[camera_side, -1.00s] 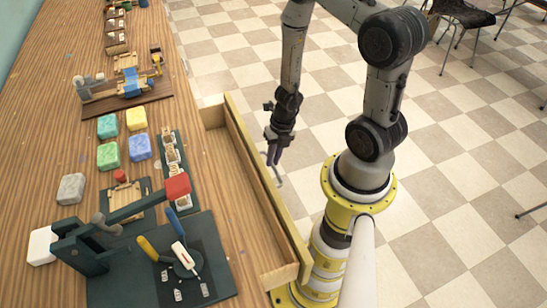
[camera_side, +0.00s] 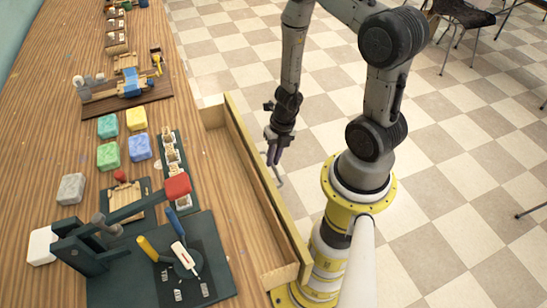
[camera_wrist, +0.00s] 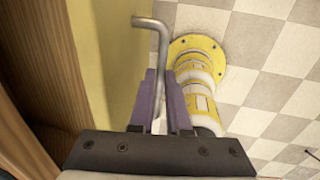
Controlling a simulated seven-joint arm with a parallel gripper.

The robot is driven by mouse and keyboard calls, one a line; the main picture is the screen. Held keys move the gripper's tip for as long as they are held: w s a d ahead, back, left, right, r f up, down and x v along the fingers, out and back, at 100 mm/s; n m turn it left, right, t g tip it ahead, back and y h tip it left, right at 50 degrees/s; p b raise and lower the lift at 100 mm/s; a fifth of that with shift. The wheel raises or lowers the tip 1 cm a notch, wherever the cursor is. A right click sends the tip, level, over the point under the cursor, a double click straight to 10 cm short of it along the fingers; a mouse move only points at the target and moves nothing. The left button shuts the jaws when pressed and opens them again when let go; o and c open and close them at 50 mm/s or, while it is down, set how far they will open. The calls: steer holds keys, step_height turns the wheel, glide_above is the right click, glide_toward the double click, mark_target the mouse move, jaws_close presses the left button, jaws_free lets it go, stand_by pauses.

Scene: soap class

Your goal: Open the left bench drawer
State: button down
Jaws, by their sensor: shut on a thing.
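The bench drawer (camera_side: 240,150) stands pulled out from the edge of the wooden bench, with its pale wooden inside showing. Its yellowish front panel also shows at the left in the wrist view (camera_wrist: 110,50). A bent grey metal handle (camera_wrist: 158,32) sits off the drawer's front and shows small in the side view (camera_side: 280,178). My gripper (camera_side: 274,157), pointing down on the outer side of the drawer front, is shut on this handle. In the wrist view its purple fingers (camera_wrist: 161,90) lie on either side of the handle's rod.
The bench top holds a green lever press (camera_side: 95,245) with a red handle, coloured soap blocks (camera_side: 123,136) and a mould strip (camera_side: 172,160). My yellow base stands close to the drawer's near end. The tiled floor right of my arm is open, with chairs (camera_side: 465,15) far back.

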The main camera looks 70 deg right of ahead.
steer(key=s+d, duration=0.3)
steer(key=shift+s+d, duration=0.25)
steer(key=shift+d, duration=0.05)
stand_by(0.3)
steer(key=c, duration=0.9)
jaws_free()
